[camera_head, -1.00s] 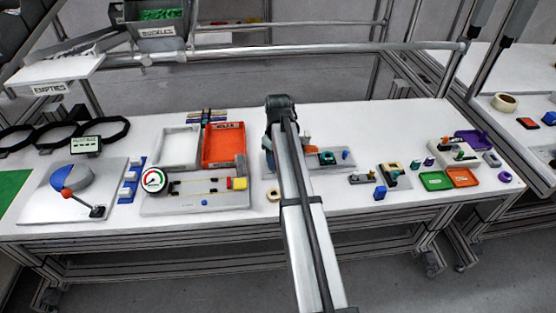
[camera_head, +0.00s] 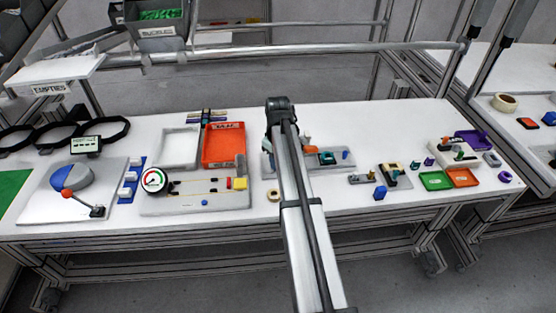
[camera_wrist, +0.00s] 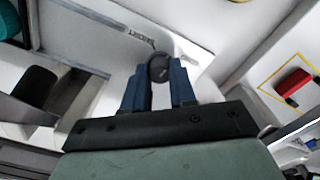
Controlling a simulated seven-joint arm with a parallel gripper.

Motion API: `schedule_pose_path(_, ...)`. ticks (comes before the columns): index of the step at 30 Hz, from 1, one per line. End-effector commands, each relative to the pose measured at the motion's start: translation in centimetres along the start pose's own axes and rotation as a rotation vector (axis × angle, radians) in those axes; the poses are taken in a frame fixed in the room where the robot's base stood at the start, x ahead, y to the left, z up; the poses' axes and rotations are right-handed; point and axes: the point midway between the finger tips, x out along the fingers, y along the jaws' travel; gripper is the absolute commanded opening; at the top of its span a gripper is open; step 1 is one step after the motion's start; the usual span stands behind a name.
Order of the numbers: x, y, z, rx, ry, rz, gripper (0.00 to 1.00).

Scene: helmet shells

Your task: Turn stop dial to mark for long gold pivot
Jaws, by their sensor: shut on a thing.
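In the wrist view my gripper (camera_wrist: 158,78) has its two blue fingers closed around a small dark round knob (camera_wrist: 159,67), which I take to be the stop dial. The knob sits on a pale plate (camera_wrist: 110,50) with a line of dark lettering (camera_wrist: 142,36) just beyond it. The lettering is too small to read, and I cannot tell which mark the dial faces. In the head view my own arm hides the gripper and dial; part of a grey plate (camera_head: 335,168) with a teal part (camera_head: 327,157) shows to the right. I cannot pick out the long gold pivot with certainty.
A dark cylinder (camera_wrist: 36,85) stands left of the fingers, and a red block (camera_wrist: 294,82) lies inside a yellow outline at right.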

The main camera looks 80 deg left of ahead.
Motion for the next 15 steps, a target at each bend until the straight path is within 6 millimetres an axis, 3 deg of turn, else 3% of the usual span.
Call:
schedule_pose_path(8,-0.02,0.01,-0.01,0.025,0.0,0.0,0.0)
schedule_pose_path(15,-0.02,0.01,-0.01,0.15,0.0,0.0,0.0)
